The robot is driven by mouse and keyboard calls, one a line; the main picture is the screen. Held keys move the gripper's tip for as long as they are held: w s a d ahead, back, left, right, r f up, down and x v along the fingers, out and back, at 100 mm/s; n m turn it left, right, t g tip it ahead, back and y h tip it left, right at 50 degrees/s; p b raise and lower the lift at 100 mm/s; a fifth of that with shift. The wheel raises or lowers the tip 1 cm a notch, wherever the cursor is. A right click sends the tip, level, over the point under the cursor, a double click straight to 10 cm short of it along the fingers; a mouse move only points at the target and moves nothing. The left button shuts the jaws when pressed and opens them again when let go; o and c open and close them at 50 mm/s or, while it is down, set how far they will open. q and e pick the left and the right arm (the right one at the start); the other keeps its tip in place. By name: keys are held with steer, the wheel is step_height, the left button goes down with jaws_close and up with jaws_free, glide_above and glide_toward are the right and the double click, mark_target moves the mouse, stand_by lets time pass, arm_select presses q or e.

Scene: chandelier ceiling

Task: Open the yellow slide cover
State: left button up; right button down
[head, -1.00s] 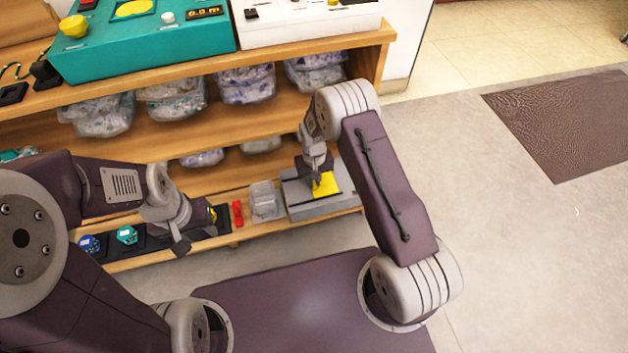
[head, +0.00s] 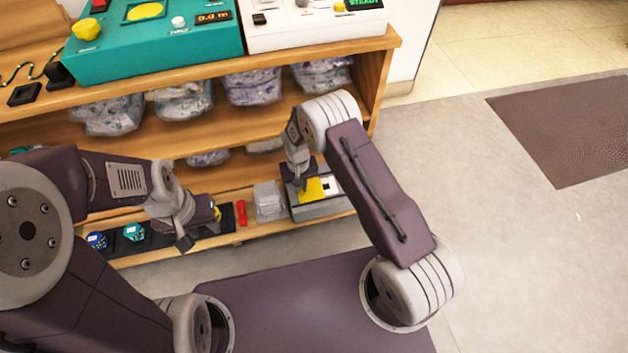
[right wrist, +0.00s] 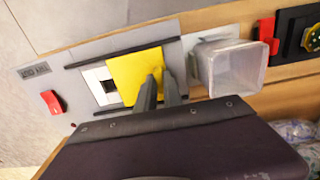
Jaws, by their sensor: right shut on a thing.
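The yellow slide cover (head: 314,190) sits on a grey panel (head: 322,211) on the lowest shelf. In the right wrist view the cover (right wrist: 126,76) lies between two dark rails. A white window with a dark square (right wrist: 101,87) shows beside the cover, on the side away from the clear bin. My right gripper (head: 299,185) is shut on the cover's raised grip; its fingers (right wrist: 161,90) hide part of that grip. My left gripper (head: 184,241) hangs by the shelf's front edge, left of the panel and apart from it. Its jaw opening is unclear.
A clear bin (right wrist: 232,68) stands close beside the panel. A red part (head: 241,212) and a dark tray with watches (head: 134,233) are further left. A red switch (right wrist: 52,101) is on the panel. Shelf boards with bagged goods (head: 252,87) are above.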

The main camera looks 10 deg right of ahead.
steer(key=shift+a, duration=1.2)
steer(key=c, duration=1.5)
jaws_free()
step_height(320, 180, up, 9)
steer(key=p, duration=0.6)
